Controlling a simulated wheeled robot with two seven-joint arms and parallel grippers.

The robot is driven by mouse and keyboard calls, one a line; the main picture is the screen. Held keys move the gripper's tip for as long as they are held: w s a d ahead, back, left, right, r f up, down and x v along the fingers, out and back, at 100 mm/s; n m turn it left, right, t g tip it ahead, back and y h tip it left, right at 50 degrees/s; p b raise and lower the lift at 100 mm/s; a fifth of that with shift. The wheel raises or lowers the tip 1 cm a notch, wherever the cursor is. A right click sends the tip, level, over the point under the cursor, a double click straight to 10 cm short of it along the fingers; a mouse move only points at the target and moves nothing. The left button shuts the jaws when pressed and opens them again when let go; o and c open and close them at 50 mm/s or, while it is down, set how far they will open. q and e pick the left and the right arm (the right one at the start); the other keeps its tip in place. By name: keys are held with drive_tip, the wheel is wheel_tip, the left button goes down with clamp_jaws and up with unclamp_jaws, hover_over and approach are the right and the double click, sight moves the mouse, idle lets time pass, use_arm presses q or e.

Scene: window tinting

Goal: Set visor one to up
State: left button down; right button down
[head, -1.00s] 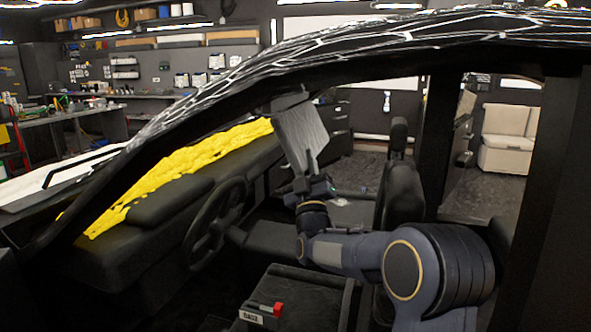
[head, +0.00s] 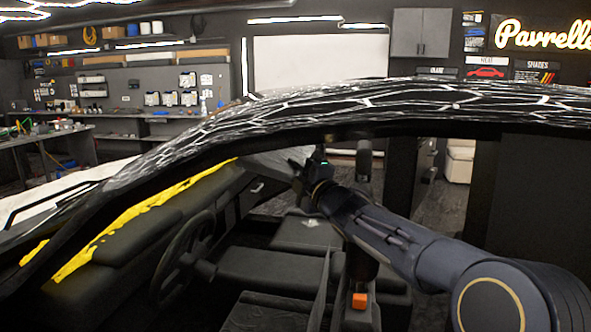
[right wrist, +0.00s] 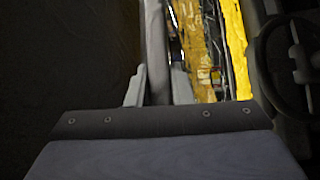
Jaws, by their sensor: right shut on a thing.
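The visor (head: 277,160) is a grey panel under the front of the car roof, behind the windshield pillar in the head view. It lies fairly flat, close below the roof edge, and part of it is hidden by the pillar and my gripper. My right gripper (head: 305,169) reaches in through the side opening and is shut on the visor's near end. In the right wrist view the fingers (right wrist: 158,88) close on a thin grey strip, the visor (right wrist: 155,45) seen nearly edge-on. My left gripper is not in view.
The black patterned roof (head: 340,108) is just above my arm. The steering wheel (head: 183,255) and the dashboard with yellow covering (head: 130,220) lie below left. An orange-topped item (head: 359,300) stands below the arm. The cabin space around the gripper is narrow.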

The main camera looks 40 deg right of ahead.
drive_tip(key=shift+s+r+p, duration=0.15)
drive_tip(key=shift+r+p, duration=0.45)
drive_tip(key=shift+r, duration=0.55)
drive_tip(key=c, duration=1.6)
unclamp_jaws()
drive_tip(key=o, duration=0.3)
drive_tip(key=shift+f, duration=0.2)
drive_tip(key=shift+f, duration=0.1)
drive_tip(key=shift+s+f, duration=0.1)
drive_tip(key=shift+s, duration=0.2)
drive_tip(key=s, duration=0.2)
drive_tip(key=s+b, duration=0.1)
drive_tip(key=s, duration=0.1)
drive_tip(key=s+f, duration=0.1)
drive_tip(key=s, duration=0.1)
drive_tip(key=shift+s+a+b, duration=0.3)
drive_tip(key=shift+s+a, duration=0.05)
drive_tip(key=shift+s, duration=0.05)
